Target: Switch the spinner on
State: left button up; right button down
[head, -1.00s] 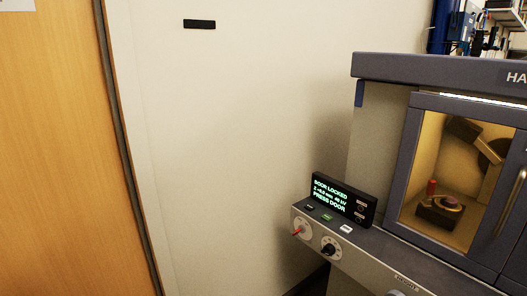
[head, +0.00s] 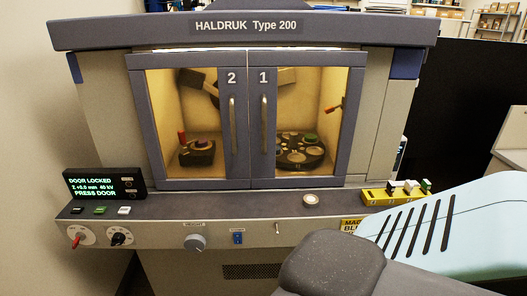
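A grey cabinet marked HALDRUK Type 200 (head: 248,26) fills the middle of the head view. I cannot tell which part is the spinner. Its front panel carries a red-handled rotary switch (head: 78,237), a black knob (head: 119,237), a grey knob (head: 194,243), a blue switch (head: 237,237) and a small metal toggle (head: 277,229). Most of their labels are too small to read. Behind the shut doors are a device with a red handle (head: 196,152) and a round dark tray (head: 322,158) with several pans. Neither gripper shows.
A lit display (head: 104,184) reads DOOR LOCKED and PRESS DOOR, with black, green and white buttons before it. A round button (head: 311,199) and a yellow box (head: 378,196) with several buttons sit on the ledge. My arm covers the lower right.

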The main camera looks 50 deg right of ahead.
aim_at(237, 236)
jog(key=z, duration=1.55)
